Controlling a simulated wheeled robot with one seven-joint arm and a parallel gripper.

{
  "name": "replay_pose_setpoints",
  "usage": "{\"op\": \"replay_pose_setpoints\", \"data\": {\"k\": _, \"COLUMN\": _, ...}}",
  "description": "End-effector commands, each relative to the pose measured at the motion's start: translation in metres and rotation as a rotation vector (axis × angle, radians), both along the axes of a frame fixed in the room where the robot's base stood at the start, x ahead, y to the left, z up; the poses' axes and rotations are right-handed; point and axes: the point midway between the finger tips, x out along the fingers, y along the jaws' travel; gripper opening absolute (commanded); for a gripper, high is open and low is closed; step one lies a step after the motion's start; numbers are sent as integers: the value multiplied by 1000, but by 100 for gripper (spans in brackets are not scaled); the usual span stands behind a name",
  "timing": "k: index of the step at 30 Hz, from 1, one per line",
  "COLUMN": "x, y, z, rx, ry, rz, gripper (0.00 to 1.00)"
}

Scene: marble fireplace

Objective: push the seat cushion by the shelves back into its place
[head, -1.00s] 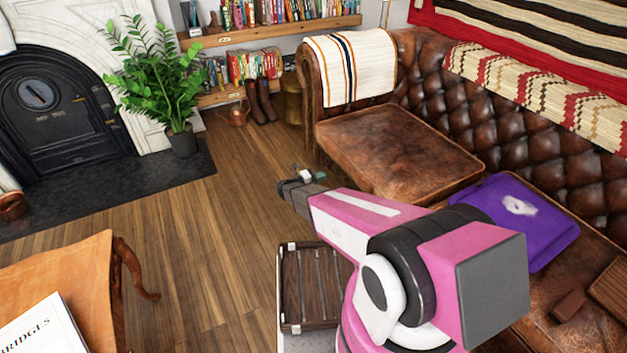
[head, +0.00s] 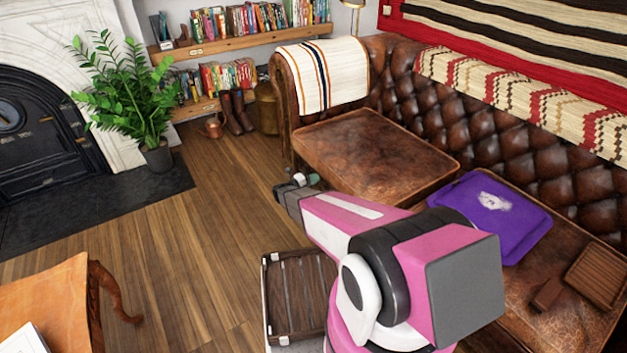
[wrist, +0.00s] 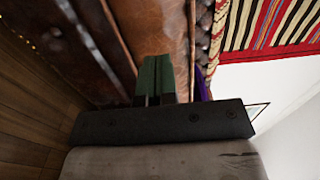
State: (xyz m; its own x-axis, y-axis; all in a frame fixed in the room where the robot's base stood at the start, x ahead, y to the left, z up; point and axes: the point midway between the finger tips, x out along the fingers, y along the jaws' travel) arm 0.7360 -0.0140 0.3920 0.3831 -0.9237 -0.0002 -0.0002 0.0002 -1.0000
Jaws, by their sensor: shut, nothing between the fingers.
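The seat cushion (head: 375,158) is brown worn leather and lies at the shelf end of the tufted leather sofa (head: 500,135), beside the striped-cloth arm. Its front edge juts toward the floor. My gripper (head: 305,181) is shut and empty, low in front of the cushion's front edge. In the wrist view its green fingertips (wrist: 155,76) are together and point at brown leather, which looks like the cushion (wrist: 150,28). I cannot tell whether they touch it. My own arm hides part of the sofa's front.
An orange leather-topped table (head: 45,300) is at lower left. The wooden floor between is clear.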

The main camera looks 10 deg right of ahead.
Motion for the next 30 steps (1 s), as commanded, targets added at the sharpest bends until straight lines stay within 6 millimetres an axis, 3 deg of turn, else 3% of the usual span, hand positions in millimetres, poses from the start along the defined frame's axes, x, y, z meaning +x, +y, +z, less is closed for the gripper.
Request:
{"op": "replay_pose_setpoints", "data": {"k": 11, "x": 1, "y": -3, "z": 0, "rx": 0, "ry": 0, "rz": -1, "gripper": 0}}
{"op": "replay_pose_setpoints", "data": {"k": 30, "x": 15, "y": -37, "z": 0, "rx": 0, "ry": 0, "rz": -1, "gripper": 0}}
